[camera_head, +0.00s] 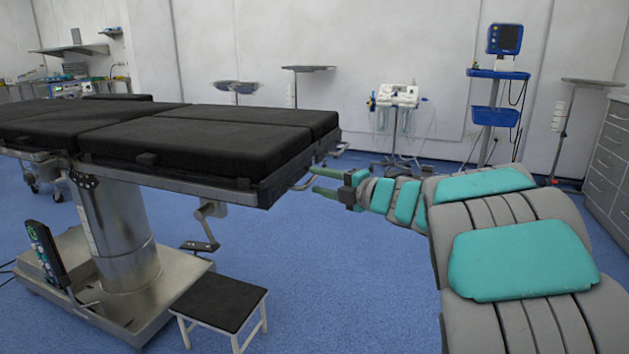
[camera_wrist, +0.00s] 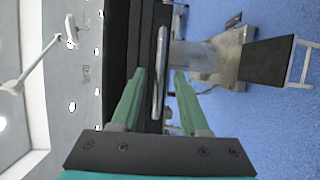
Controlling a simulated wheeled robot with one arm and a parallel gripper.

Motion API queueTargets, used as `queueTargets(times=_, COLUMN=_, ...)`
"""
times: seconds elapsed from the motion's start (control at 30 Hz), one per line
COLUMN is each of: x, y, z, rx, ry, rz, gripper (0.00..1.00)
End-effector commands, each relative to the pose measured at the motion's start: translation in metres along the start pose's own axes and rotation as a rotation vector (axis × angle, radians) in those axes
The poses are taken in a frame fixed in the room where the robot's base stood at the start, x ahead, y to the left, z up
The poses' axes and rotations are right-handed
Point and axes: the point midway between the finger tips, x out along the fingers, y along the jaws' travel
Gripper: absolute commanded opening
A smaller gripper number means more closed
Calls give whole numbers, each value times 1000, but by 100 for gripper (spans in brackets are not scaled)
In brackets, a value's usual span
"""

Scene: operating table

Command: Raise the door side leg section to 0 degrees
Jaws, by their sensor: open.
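The operating table has black pads, with a near leg section (camera_head: 195,148) and a far leg section (camera_head: 262,117) at its right end. Both look about level in the head view; I cannot tell which is the door side one. A thin metal handle (camera_head: 302,182) sticks out from the end of the near section. My gripper (camera_head: 321,181) is open at this end, its green fingers pointing at the table. In the wrist view the handle (camera_wrist: 158,75) shows between the two fingers of my gripper (camera_wrist: 160,74). I see no clear contact.
A steel column (camera_head: 118,230) carries the table. A black-topped step stool (camera_head: 222,302) stands on the floor below, and a bent metal bracket (camera_head: 205,225) hangs under the table. A stand with a blue monitor (camera_head: 505,39) is at the back right. Blue floor near the stool's right is clear.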

Motion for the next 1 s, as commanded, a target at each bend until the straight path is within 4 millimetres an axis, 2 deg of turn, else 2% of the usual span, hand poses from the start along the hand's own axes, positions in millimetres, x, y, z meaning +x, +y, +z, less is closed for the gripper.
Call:
queueTargets(times=0.1, x=-21, y=1, z=-1, rx=-3, ry=-1, rz=2, gripper=45)
queueTargets(times=0.3, x=-46, y=2, z=-3, rx=-3, ry=0, rz=1, gripper=45)
queueTargets(times=0.47, x=-52, y=1, z=-2, rx=0, ry=2, rz=2, gripper=45)
queueTargets(times=0.77, x=-53, y=1, z=0, rx=2, ry=-1, rz=2, gripper=45)
queueTargets(times=0.87, x=-55, y=4, z=9, rx=15, ry=-49, rz=2, gripper=45)
queueTargets(times=1.0, x=-71, y=15, z=42, rx=82, ry=-233, rz=8, gripper=45)
